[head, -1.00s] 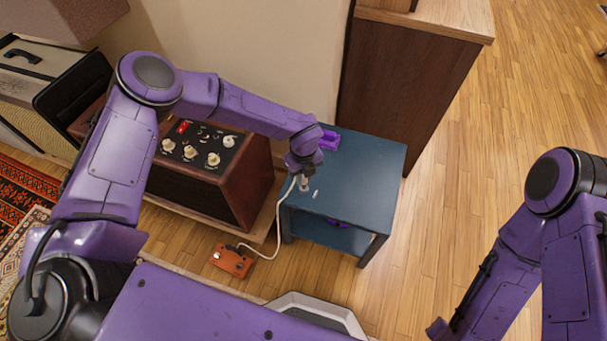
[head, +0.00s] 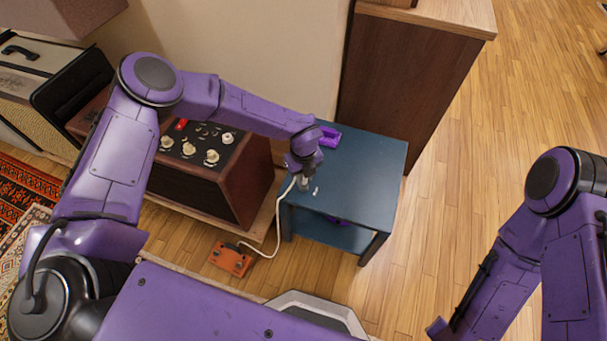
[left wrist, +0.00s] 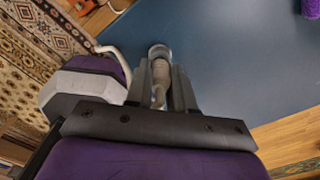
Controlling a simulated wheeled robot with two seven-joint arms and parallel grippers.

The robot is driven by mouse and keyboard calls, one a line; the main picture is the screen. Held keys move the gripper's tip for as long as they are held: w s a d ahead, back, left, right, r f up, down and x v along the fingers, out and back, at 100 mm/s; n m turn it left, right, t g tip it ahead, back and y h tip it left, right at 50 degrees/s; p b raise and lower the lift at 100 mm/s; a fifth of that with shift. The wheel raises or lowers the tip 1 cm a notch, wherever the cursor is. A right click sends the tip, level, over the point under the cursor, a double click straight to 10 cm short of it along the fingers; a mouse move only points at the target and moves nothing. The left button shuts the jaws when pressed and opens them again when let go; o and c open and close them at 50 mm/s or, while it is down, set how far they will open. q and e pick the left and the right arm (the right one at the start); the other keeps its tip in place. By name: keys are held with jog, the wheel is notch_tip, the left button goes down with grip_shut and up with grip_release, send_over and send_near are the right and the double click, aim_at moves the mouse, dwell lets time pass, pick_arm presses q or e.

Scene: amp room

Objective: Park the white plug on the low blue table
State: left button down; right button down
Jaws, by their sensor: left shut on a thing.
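The low blue table (head: 365,185) stands against the wall in the head view. My left gripper (head: 304,186) is over its near left part, pointing down. In the left wrist view its two fingers (left wrist: 160,92) are shut on the pale plug (left wrist: 159,72), whose round end is close to the blue top. I cannot tell whether it touches. The white cable (head: 278,222) runs from the gripper down to the orange pedal (head: 231,258) on the floor. A small white bit shows beside the fingertips in the head view. My right gripper is not in view.
A purple object (head: 329,138) lies at the table's back left corner, near my left wrist. Another purple thing shows on the lower shelf. A wooden amp (head: 210,170) with knobs stands left of the table, a brown cabinet (head: 405,90) behind. The table's middle and right are clear.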

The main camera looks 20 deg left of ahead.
pick_arm(q)
jog(key=shift+f+b, duration=0.3)
jog(key=shift+f, duration=0.2)
jog(key=c, duration=0.9)
grip_release()
jog(key=shift+r, duration=0.1)
notch_tip(320, 180, up, 10)
jog(key=shift+r+p, duration=0.25)
jog(key=shift+p, duration=0.45)
